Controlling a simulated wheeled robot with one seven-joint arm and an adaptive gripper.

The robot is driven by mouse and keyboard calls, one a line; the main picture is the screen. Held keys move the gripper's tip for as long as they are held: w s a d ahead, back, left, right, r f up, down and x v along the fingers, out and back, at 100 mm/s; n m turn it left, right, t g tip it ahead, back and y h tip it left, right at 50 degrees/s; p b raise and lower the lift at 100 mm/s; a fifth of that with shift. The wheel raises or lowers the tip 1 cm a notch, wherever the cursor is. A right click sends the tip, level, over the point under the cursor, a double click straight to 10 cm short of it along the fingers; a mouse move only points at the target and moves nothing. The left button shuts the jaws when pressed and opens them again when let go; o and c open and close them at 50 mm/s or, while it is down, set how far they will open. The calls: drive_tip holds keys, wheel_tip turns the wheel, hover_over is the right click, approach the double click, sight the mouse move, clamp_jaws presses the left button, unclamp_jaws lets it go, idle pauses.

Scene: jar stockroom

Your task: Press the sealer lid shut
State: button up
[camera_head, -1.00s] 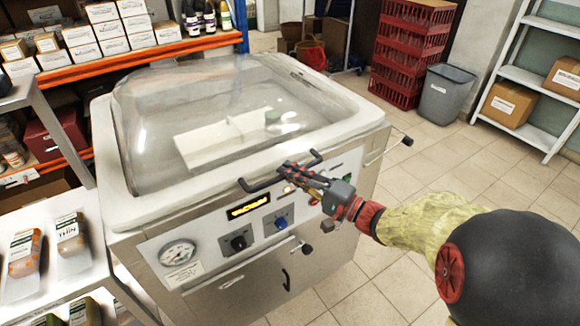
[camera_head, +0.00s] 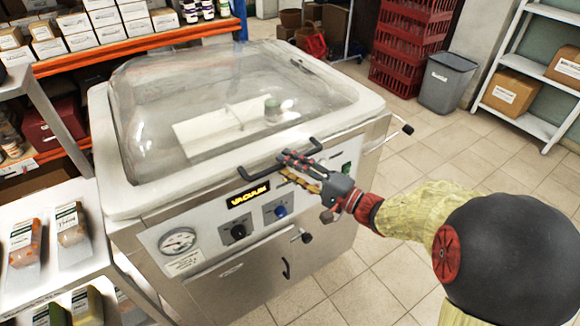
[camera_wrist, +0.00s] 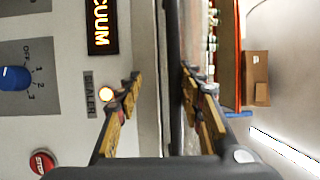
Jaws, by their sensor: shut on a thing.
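The sealer is a white and steel cabinet with a clear domed lid (camera_head: 170,95). The lid lies down over the chamber; I cannot tell whether a thin gap remains under its rim. A black bar handle (camera_head: 256,172) runs along the lid's front edge. My gripper (camera_head: 290,160) is shut on the middle of this handle, reaching in from the right. In the wrist view the dark handle (camera_wrist: 172,60) runs between the two fingers of my gripper (camera_wrist: 160,82). The front panel's display (camera_head: 248,195) reads VACUUM in lit letters. A small round light glows beside the panel label in the wrist view.
A shelf with packed goods (camera_head: 72,230) stands close at the left. An orange-edged rack (camera_head: 140,48) with white boxes is behind. Red crates (camera_head: 408,45), a grey bin (camera_head: 445,85) and a white shelf (camera_head: 525,125) stand at the back right. The tiled floor between is clear.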

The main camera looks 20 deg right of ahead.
idle(0.3)
drive_tip(key=v, duration=1.2)
drive_tip(key=shift+a, duration=0.1)
idle(0.4)
idle(0.3)
